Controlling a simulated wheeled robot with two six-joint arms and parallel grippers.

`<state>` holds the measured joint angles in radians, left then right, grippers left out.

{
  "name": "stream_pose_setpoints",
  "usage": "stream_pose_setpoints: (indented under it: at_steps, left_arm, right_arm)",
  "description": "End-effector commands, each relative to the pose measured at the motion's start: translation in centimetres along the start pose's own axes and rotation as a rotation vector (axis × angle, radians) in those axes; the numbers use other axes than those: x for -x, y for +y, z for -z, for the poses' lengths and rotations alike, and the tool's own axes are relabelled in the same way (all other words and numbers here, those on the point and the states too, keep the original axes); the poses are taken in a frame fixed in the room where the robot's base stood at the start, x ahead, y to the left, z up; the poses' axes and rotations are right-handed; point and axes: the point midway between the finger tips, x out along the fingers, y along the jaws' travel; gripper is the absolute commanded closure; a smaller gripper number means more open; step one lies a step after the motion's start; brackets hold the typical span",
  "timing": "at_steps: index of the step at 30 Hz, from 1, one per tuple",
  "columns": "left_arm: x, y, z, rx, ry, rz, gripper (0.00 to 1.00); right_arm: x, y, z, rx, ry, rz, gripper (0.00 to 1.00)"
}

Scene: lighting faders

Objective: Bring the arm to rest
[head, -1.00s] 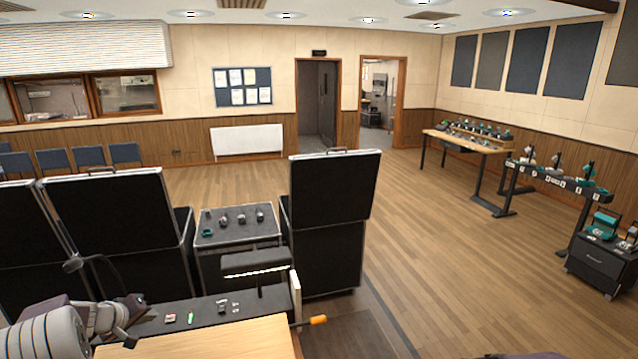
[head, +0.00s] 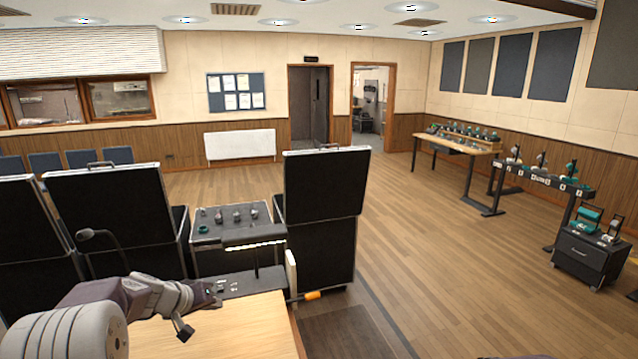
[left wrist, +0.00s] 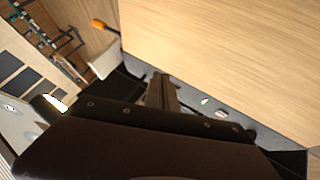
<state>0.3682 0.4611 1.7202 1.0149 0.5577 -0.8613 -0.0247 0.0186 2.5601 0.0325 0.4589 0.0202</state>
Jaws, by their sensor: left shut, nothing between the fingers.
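My left arm reaches in from the lower left of the head view. Its gripper (head: 212,292) is above the far edge of the wooden desk top (head: 240,325), in front of the dark strip (head: 262,280) behind the desk. In the left wrist view the fingers (left wrist: 163,88) are together and empty, with the desk top (left wrist: 230,50) beyond them. The gripper hides part of the dark strip in the head view. My right gripper is not in view.
An orange-ended handle (head: 312,295) sticks out at the desk's right. Open wooden floor (head: 440,260) lies to the right, before the benches (head: 455,145).

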Motion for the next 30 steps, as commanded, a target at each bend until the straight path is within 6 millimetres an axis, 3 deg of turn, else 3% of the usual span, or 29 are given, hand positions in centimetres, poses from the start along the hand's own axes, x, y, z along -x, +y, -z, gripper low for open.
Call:
stream_pose_setpoints:
  at_steps: [3, 5, 6, 9, 12, 15, 20, 30]
  left_arm:
    - [-1.0, 4.5, -8.1, -0.147, -0.139, -0.012, 1.0]
    - [-0.7, 5.9, -13.5, -0.228, -0.23, -0.001, 1.0]
    - [-0.2, 6.2, -17.3, -0.277, -0.293, 0.017, 1.0]
    - [1.9, 4.8, -25.6, -0.374, -0.438, 0.089, 1.0]
    - [4.6, 1.5, -31.1, -0.397, -0.546, 0.19, 1.0]
    - [6.2, -1.4, -34.1, -0.358, -0.615, 0.284, 1.0]
    - [6.1, -1.8, -33.7, -0.266, -0.587, 0.329, 1.0]
    - [6.1, -1.7, -33.6, -0.261, -0.586, 0.33, 1.0]
  right_arm:
    - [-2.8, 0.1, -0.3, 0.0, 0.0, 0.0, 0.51]
    - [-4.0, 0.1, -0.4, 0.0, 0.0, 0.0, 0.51]
    - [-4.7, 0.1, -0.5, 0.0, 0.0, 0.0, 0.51]
    - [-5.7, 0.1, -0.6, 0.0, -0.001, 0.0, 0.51]
    - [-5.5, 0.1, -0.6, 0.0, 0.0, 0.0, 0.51]
    - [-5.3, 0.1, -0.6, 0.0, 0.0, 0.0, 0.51]
    - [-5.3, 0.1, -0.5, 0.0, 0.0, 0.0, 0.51]
    - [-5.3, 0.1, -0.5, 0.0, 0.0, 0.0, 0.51]
